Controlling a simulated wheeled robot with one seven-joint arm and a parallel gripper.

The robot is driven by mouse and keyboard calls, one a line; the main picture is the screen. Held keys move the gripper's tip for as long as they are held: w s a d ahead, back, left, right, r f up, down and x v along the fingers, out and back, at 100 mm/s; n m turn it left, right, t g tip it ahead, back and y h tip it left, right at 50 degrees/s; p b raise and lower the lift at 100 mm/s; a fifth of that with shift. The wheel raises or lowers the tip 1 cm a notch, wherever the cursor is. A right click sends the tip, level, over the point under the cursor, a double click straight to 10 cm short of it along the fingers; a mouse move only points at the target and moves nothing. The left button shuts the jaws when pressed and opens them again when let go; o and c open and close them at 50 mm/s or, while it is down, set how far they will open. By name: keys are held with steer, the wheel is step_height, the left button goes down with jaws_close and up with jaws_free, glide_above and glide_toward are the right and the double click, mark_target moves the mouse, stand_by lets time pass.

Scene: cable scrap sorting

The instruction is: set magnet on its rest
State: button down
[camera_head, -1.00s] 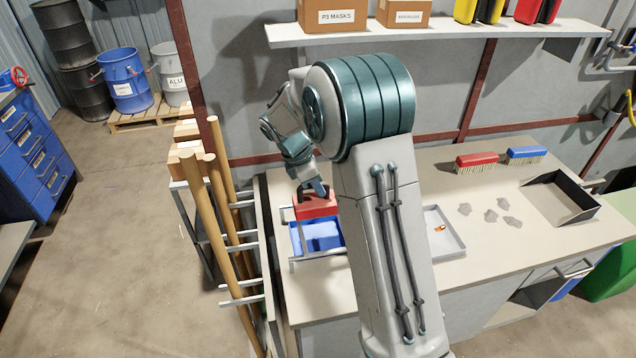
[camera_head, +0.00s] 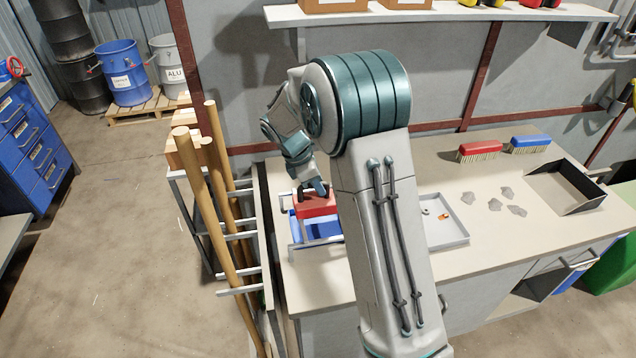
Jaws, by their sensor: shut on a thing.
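My gripper (camera_head: 314,190) is shut on the red block of the magnet (camera_head: 316,206), gripping it from above. The magnet is over the far part of a blue tray (camera_head: 300,230) at the left end of the workbench. A pale metal frame (camera_head: 320,243), which looks like the rest, stands at the tray, right below the magnet. I cannot tell whether the magnet touches the frame. My arm hides the right side of the tray and frame.
A pale tray (camera_head: 458,238) with small scraps lies right of my arm. Grey lumps (camera_head: 503,199), a dark-walled pan (camera_head: 563,190), a red brush (camera_head: 480,150) and a blue brush (camera_head: 530,143) are farther right. Wooden poles (camera_head: 203,200) stand left of the bench.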

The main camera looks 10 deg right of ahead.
stand_by(0.8)
steer(key=c, duration=1.3)
jaws_free()
steer(key=shift+r, duration=0.1)
steer(key=v, duration=1.3)
steer(key=s+d+r+m+t+y, duration=0.1)
steer(key=s+d+r+m, duration=0.1)
steer(key=s+m, duration=0.35)
steer(key=s+d+r+m+y, duration=0.1)
steer(key=s+d+r+m, duration=0.15)
steer(key=s, duration=0.55)
steer(key=s+f+m+y, duration=0.1)
steer(key=s+m, duration=0.2)
steer(key=s, duration=0.2)
steer(key=s+d+f+m+t, duration=0.1)
steer(key=s+f+m, duration=0.1)
steer(key=s, duration=0.3)
steer(key=s+f+m+t+y, duration=0.1)
steer(key=s+f+m, duration=0.1)
steer(key=s+m, duration=0.2)
steer(key=shift+s+d+f+m+y+b, duration=0.15)
steer(key=shift+s+m+y+b, duration=0.15)
steer(key=shift+s+m+b, duration=0.15)
steer(key=shift+w, duration=0.1)
